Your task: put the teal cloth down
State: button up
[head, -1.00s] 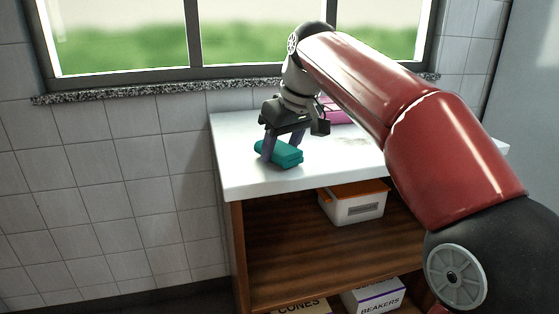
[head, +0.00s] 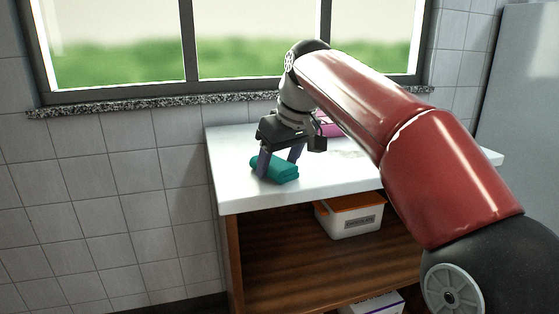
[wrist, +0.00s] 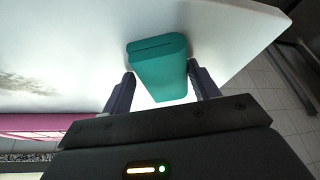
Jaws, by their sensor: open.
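The teal cloth (head: 276,169) is a folded bundle lying on the white countertop (head: 235,196) near its left end. It also shows in the wrist view (wrist: 158,68), between the two fingers and reaching out past their tips. My gripper (head: 278,172) is open, pointing down over the cloth with one finger on each side. In the wrist view my gripper (wrist: 164,85) shows a gap between the left finger and the cloth; the right finger is close to it, and I cannot tell if they touch.
A pink item (head: 329,126) lies behind my gripper, partly hidden by my arm. An orange-lidded white container (head: 349,216) stands on the shelf below the counter. The counter's left edge is close to the cloth. A window and sill are behind.

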jog(key=shift+s+a+f, duration=0.2)
jog(key=shift+a+f, duration=0.05)
jog(key=shift+f, duration=0.1)
jog(key=shift+r+p, duration=0.3)
jog(key=shift+r, duration=0.05)
jog(key=p+v, duration=0.3)
jog(key=v, duration=0.9)
jog(key=s+d+f+m+t+h, duration=0.1)
jog(key=s+d+f+m, duration=0.2)
jog(key=s+d+f, duration=0.3)
jog(key=s+d+f+m+t+h, duration=0.1)
jog(key=s+d+f+m, duration=0.3)
jog(key=s+f, duration=1.2)
notch_tip(320, 180, down, 5)
jog(key=shift+d+f+m+h, duration=0.2)
jog(key=shift+d+m+h, duration=0.15)
jog(key=shift+d, duration=0.7)
